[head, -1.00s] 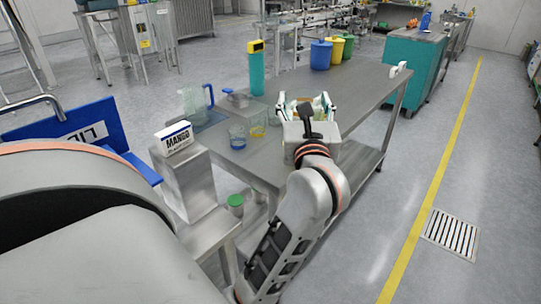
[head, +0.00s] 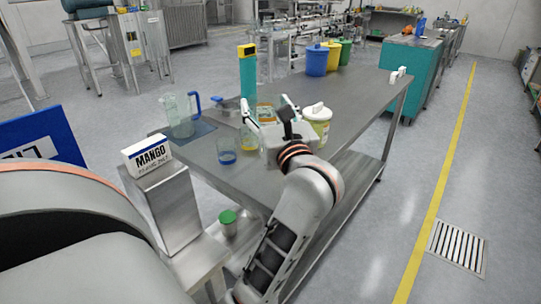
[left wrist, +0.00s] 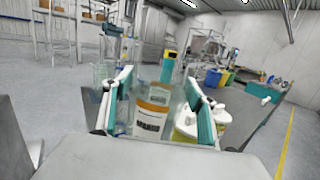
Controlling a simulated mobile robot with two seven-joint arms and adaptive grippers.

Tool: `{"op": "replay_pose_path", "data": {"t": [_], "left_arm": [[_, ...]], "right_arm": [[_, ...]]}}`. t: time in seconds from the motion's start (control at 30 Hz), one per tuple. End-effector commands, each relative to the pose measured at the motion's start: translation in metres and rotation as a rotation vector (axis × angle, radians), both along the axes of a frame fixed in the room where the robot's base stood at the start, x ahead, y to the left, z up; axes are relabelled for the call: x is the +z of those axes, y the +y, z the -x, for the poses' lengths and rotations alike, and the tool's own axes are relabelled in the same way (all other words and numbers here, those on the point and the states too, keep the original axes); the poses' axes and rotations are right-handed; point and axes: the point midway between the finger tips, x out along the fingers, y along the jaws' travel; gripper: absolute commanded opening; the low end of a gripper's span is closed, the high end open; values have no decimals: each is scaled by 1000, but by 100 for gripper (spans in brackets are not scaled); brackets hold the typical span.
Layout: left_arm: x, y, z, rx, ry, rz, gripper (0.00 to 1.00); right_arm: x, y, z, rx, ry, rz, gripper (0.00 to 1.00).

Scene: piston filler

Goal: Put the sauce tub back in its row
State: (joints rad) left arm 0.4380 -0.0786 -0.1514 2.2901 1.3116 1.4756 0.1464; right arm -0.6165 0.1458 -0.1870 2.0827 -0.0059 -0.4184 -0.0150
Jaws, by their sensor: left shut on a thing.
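My left gripper (head: 267,104) is above the steel table (head: 345,105), with its fingers closed on a pale container with a white and orange label (left wrist: 152,118). The label's writing is too blurred to read. In the head view the gripper hides most of this container. A white-lidded tub with a yellowish band (head: 318,122) is just right of the gripper. In the left wrist view white lids (left wrist: 188,122) show beside the right finger, partly hidden. I cannot tell by name which container is the sauce tub. My right gripper is not in view.
Blue (head: 317,61), yellow (head: 334,56) and green (head: 345,52) containers stand at the table's far end. A MANGO sign (head: 147,155) is at front left. The table's right part is mostly clear.

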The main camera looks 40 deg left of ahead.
Motion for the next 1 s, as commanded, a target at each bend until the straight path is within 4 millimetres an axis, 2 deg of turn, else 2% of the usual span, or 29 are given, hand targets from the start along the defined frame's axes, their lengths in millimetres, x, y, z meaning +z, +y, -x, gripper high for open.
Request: {"op": "replay_pose_path", "data": {"t": [0.03,0.13,0.33,0.47,0.7,0.8,1.0], "left_arm": [[-20,0,-1,0,14,-3,18],[-40,0,-1,1,12,-3,18],[-59,0,0,0,4,-1,18],[-69,0,0,0,4,-2,18],[-110,0,-1,0,8,-1,18],[-117,0,0,0,3,0,18],[-116,0,0,0,-3,-1,18]], "right_arm": [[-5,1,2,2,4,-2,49],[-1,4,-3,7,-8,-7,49],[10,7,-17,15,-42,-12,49],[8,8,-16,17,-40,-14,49],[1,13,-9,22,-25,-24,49],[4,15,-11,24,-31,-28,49],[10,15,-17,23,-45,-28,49]]}}
